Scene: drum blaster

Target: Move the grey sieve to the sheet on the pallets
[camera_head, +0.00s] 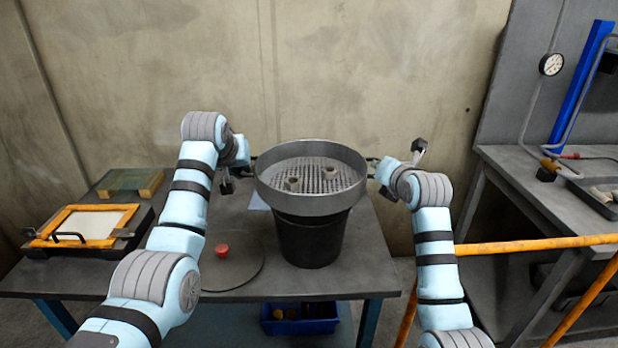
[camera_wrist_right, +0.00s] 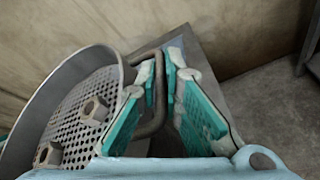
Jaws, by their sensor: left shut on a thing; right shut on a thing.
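The round grey sieve (camera_head: 312,202) is over the black bucket (camera_head: 310,240), roughly level, with two nut-like pieces on its mesh. I cannot tell whether it touches the bucket rim. My left gripper (camera_head: 252,160) is shut on the sieve's left side; its fingertips are small in view. My right gripper (camera_head: 373,168) is at the right side. In the right wrist view, its teal-padded fingers (camera_wrist_right: 158,100) are around the sieve's bent handle (camera_wrist_right: 150,125). A greenish sheet-like top on wooden blocks (camera_head: 130,181) lies at the table's back left; I cannot tell whether this is the task's sheet.
The dark table (camera_head: 355,275) carries an orange frame with a white panel (camera_head: 85,226) at left and a round lid with a red knob (camera_head: 222,252). An orange rail (camera_head: 530,244) and a grey bench (camera_head: 520,172) stand at right. A concrete wall is behind.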

